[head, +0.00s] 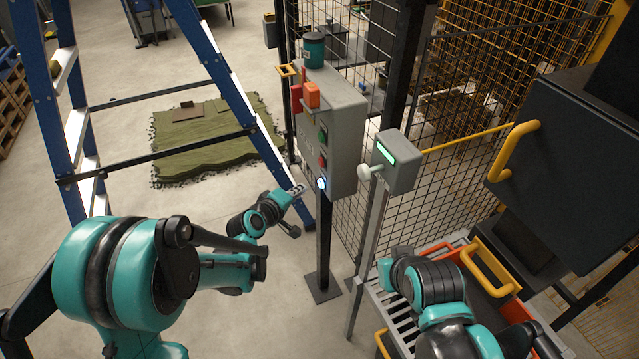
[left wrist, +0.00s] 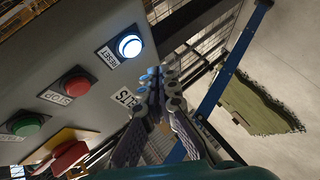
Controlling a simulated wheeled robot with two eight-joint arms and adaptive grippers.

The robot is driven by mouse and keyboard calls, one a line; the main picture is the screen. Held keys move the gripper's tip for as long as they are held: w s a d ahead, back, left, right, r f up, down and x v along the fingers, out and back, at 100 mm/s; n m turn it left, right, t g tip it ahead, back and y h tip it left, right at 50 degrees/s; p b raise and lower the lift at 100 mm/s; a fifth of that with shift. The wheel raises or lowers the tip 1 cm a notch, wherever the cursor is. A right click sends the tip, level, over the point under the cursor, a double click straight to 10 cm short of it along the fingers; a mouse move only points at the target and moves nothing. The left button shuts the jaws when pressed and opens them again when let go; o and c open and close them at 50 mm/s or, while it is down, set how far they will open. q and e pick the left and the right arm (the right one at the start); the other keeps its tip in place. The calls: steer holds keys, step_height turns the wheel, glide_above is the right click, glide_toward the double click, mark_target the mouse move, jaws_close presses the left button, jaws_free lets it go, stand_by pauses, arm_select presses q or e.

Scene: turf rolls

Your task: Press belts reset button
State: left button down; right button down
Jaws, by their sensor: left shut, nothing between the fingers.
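The belts reset button (head: 321,183) glows bluish white at the lower end of a grey control box (head: 343,110) on a post. In the left wrist view the lit button (left wrist: 130,46) sits beside a RESET label, with a BELTS label near my fingers. My left gripper (head: 298,190) is shut and empty, just left of the button in the head view. In the left wrist view its fingertips (left wrist: 161,76) are below and right of the button; contact cannot be made out. My right arm shows at the lower right, but its gripper does not.
A red STOP button (left wrist: 75,85) and a green button (left wrist: 25,123) share the panel. A grey box with a green light (head: 388,152) and white knob stands to the right. A blue ladder (head: 215,60) stands at left, by green turf (head: 215,150).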

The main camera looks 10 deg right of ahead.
arm_select(q)
steer(key=shift+w+d, duration=0.2)
steer(key=shift+d, duration=0.4)
steer(key=shift+w+d, duration=0.2)
steer(key=shift+d, duration=0.4)
steer(key=shift+d, duration=0.15)
stand_by(0.5)
steer(key=shift+w+d, duration=0.1)
steer(key=shift+d, duration=0.2)
steer(key=shift+w+d+b, duration=0.15)
steer(key=shift+d+b, duration=0.15)
steer(key=shift+d, duration=0.1)
stand_by(0.6)
stand_by(0.3)
steer(key=shift+s+a, duration=0.25)
steer(key=shift+a, duration=0.55)
steer(key=a, duration=0.1)
steer(key=s+a, duration=0.1)
steer(key=a, duration=0.2)
steer(key=shift+s+a+b, duration=0.3)
steer(key=shift+a+b, duration=0.05)
steer(key=shift+a, duration=0.05)
